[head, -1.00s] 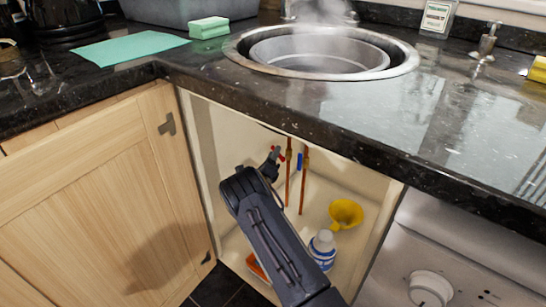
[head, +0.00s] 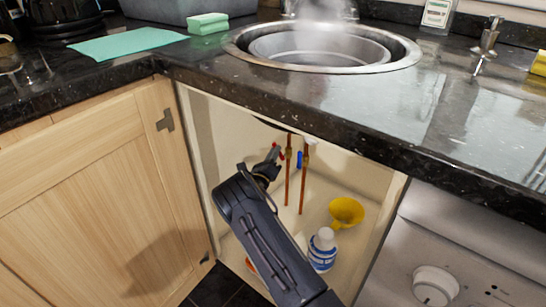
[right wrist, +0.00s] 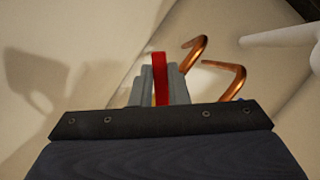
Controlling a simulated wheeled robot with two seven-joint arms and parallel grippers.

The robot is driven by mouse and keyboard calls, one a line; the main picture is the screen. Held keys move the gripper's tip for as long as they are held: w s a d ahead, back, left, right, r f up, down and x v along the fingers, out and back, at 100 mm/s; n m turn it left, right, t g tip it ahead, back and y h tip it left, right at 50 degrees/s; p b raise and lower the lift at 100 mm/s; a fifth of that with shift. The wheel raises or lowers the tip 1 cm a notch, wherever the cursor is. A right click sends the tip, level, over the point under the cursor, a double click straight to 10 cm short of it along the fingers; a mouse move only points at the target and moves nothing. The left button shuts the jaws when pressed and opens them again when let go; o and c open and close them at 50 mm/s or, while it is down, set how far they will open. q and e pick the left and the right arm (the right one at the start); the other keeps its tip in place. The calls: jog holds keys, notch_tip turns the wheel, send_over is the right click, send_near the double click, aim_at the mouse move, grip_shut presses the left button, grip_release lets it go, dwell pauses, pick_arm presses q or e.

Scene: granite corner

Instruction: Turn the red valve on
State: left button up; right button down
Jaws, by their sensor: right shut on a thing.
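The red valve's handle (right wrist: 160,78) shows in the right wrist view as an upright red bar between the grey fingers of my right gripper (right wrist: 158,88). The fingers are shut on it. In the head view, my right gripper (head: 273,157) is inside the open cabinet under the sink, at the left copper pipe. Only a little of the red handle (head: 282,156) shows beside the fingertips there; the valve body is mostly hidden. My left gripper is not in view.
A blue valve handle (head: 299,160) is close by on the right copper pipe (head: 304,185). The dark countertop (head: 300,105) overhangs above. The wooden door (head: 100,190) is at left.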

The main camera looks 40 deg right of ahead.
jog(key=shift+s+d+r+m+g+h+b, duration=0.1)
jog(key=shift+s+m+g+h+b, duration=0.55)
jog(key=shift+m, duration=1.3)
jog(key=shift+d+r+m+g+h+b, duration=0.15)
jog(key=shift+m+g+h+b, duration=0.25)
jog(key=shift+m+g, duration=1.05)
jog(key=shift+s+r+m+g+h+b, duration=0.1)
jog(key=shift+s+m+g+h+b, duration=0.4)
jog(key=shift+m, duration=1.9)
jog(key=shift+w, duration=0.15)
jog(key=c, duration=1.4)
grip_release()
jog(key=p+v, duration=0.3)
jog(key=v, duration=0.4)
jog(key=shift+a+f, duration=0.25)
jog(key=shift+a, duration=0.05)
